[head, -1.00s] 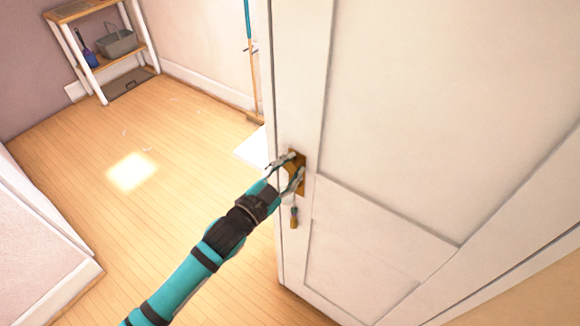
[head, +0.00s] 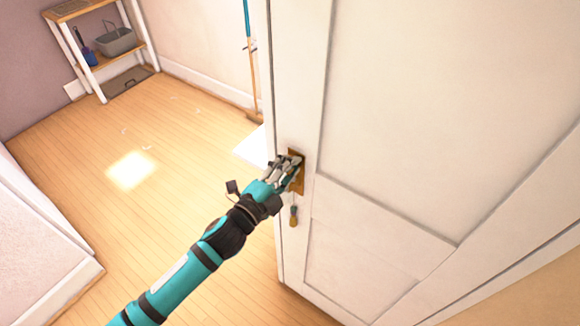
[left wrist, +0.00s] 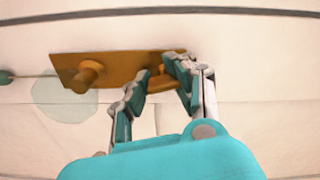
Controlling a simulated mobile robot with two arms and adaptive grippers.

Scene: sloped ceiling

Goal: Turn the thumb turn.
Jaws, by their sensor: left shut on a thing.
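A brass lock plate (head: 300,187) is fixed near the edge of the white door (head: 400,110). In the left wrist view the plate (left wrist: 122,66) runs crosswise, with a round brass knob (left wrist: 88,74) towards its left end. The thumb turn (left wrist: 160,82) is at the plate's right part, mostly hidden between the fingers. My left gripper (head: 294,166) is at the upper part of the plate. It is shut on the thumb turn, one finger on each side, as the left wrist view (left wrist: 157,75) shows. My right gripper is not in view.
A shelf (head: 104,60) with a grey basket (head: 115,41) stands far back left, and a broom (head: 251,70) leans behind the door edge. The wooden floor (head: 150,220) left of the door is mostly clear.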

